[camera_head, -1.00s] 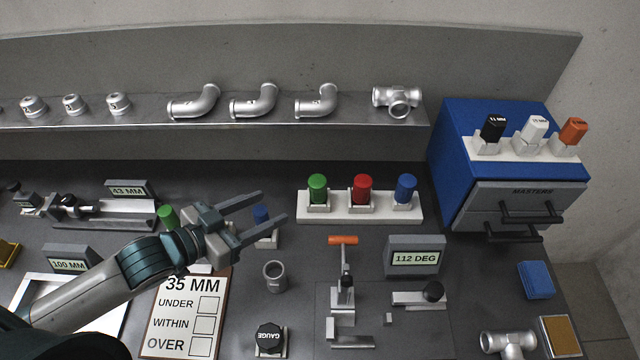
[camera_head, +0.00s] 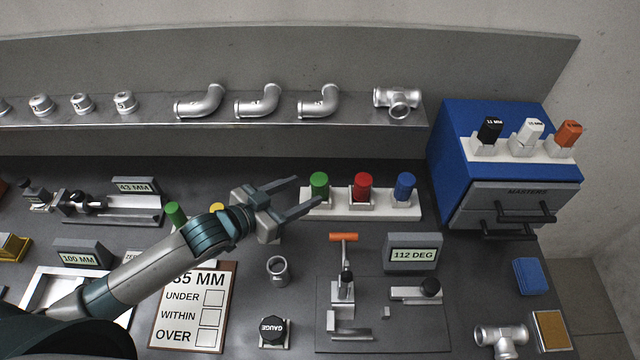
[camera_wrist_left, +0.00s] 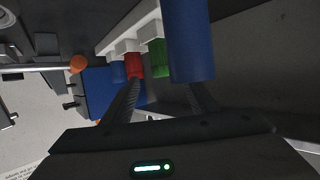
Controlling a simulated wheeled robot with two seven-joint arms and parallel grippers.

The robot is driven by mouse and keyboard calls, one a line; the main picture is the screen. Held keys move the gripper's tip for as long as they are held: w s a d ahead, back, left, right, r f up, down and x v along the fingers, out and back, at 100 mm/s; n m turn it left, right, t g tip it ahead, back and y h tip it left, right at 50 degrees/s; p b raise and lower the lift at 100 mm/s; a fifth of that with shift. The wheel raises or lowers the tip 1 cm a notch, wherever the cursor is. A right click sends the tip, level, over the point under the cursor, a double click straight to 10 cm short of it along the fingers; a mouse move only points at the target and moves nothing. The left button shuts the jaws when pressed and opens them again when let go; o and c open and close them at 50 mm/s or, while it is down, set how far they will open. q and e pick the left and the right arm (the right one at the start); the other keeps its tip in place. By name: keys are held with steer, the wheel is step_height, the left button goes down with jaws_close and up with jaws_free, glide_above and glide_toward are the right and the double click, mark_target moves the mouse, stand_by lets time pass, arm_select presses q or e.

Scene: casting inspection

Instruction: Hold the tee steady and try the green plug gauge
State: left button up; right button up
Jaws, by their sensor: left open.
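The green plug gauge (camera_head: 319,185) stands upright in a white rack (camera_head: 388,213) beside a red one (camera_head: 363,187) and a blue one (camera_head: 405,186). My left gripper (camera_head: 322,192) is open, its fingertips reaching toward the green gauge; contact cannot be told. In the left wrist view the green gauge (camera_wrist_left: 157,57) shows beyond the fingers, and a nearer blue cylinder (camera_wrist_left: 188,40) looms large; nothing is between the fingers. A silver tee (camera_head: 500,338) lies at the lower right. Another tee-like fitting (camera_head: 397,100) is on the shelf. My right gripper is not in view.
A clamp fixture (camera_head: 345,290) and a 112 DEG display (camera_head: 412,255) stand in front of the rack. A blue drawer cabinet (camera_head: 450,140) is at the right. A short metal ring (camera_head: 278,270) and a GAUGE knob (camera_head: 273,330) stand left of the fixture.

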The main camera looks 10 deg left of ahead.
mark_target(313, 184)
arm_select(q)
steer(key=shift+x, duration=1.25)
steer(key=shift+w+p, duration=0.15)
steer(key=shift+p, duration=0.15)
steer(key=shift+w+d+p, duration=0.25)
steer(key=shift+w+p, duration=0.2)
steer(key=shift+w, duration=0.1)
steer(key=p+x, duration=0.1)
steer(key=x, duration=0.1)
steer(key=shift+w+d+f, duration=0.1)
steer(key=shift+w+f, duration=0.05)
steer(key=shift+w, duration=0.25)
steer(key=shift+w+d+f, duration=0.25)
steer(key=shift+w+f, duration=0.05)
steer(key=shift+w, duration=0.1)
steer(key=c, duration=1.3)
